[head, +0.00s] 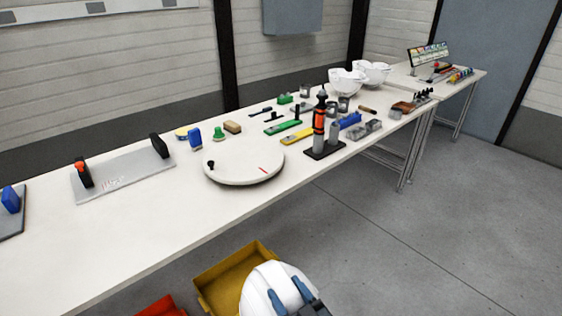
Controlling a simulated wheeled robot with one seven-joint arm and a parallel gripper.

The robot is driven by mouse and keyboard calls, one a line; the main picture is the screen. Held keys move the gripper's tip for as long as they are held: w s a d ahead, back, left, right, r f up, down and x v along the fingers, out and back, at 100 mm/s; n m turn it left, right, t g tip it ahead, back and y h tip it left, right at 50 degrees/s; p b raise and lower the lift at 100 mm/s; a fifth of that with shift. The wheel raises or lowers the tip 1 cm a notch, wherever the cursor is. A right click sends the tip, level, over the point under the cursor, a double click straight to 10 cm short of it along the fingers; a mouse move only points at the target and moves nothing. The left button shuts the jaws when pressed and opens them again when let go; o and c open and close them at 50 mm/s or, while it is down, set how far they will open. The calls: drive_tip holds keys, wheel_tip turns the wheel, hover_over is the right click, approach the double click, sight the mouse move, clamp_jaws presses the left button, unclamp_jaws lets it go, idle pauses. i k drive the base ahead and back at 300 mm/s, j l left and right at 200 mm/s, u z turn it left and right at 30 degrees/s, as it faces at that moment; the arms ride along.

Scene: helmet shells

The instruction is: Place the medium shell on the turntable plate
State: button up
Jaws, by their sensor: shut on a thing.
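A white helmet shell (262,287) is at the bottom of the head view, in front of the table and partly cut off by the frame edge. My gripper (289,291) is shut on this shell, its blue fingers over the shell's right side. The round white turntable plate (240,167) sits on the long table and is bare apart from a small black knob at its left edge and a red mark. The gripper is well short of the plate. Two more white shells, one nearer (345,83) and one farther (373,73), stand at the table's far end; sizes are hard to compare.
A yellow bin (221,275) and a red bin (162,307) are below the table's front edge. Right of the plate stands an orange and black tool in a dark holder (322,150). A grey plate with upright handles (124,176) lies left. The white table (125,233) is clear at front left.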

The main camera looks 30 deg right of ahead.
sight(244, 156)
drive_tip(key=i+l+z, duration=0.1)
drive_tip(key=z, duration=0.35)
drive_tip(key=i+z, duration=0.2)
drive_tip(key=z, duration=0.2)
drive_tip(key=i+z, duration=0.2)
drive_tip(key=z, duration=0.25)
